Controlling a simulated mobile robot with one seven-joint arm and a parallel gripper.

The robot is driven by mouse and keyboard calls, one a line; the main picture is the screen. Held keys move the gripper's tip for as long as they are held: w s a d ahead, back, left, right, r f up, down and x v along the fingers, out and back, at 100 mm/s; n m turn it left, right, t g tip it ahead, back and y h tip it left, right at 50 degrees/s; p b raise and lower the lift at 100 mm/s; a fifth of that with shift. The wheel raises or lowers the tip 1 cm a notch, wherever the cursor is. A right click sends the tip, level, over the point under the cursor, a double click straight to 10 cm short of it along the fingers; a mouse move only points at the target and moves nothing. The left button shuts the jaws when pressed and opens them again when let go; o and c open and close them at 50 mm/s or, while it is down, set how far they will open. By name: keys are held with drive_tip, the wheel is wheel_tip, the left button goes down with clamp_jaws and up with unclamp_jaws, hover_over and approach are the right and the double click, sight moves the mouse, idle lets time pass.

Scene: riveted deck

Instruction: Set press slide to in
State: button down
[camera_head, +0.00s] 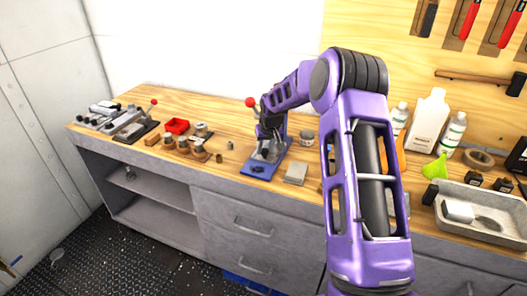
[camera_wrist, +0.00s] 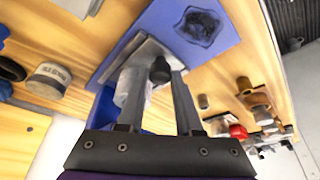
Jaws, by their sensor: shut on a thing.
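The press (camera_head: 258,169) stands on the workbench with a blue base plate. In the wrist view its blue base (camera_wrist: 155,22) is seen close up, with a grey metal block on it. A black knob (camera_wrist: 160,70), which looks like the press slide's handle, sits between the fingers of my gripper (camera_wrist: 157,80). My gripper is shut on this knob. In the head view my purple arm reaches down to the press and hides much of it. A red ball (camera_head: 250,102) shows above the press. How far the slide is in or out is hidden.
A grey block (camera_head: 296,173) lies right of the press. Bottles (camera_head: 430,118) and a grey tray (camera_head: 485,222) stand farther right.

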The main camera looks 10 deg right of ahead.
drive_tip(key=shift+w+d+r, duration=0.15)
drive_tip(key=shift+w+d, duration=0.05)
drive_tip(key=c, duration=1)
unclamp_jaws()
drive_tip(key=o, duration=0.4)
drive_tip(key=v, duration=1.7)
drive_tip(key=shift+s, duration=0.15)
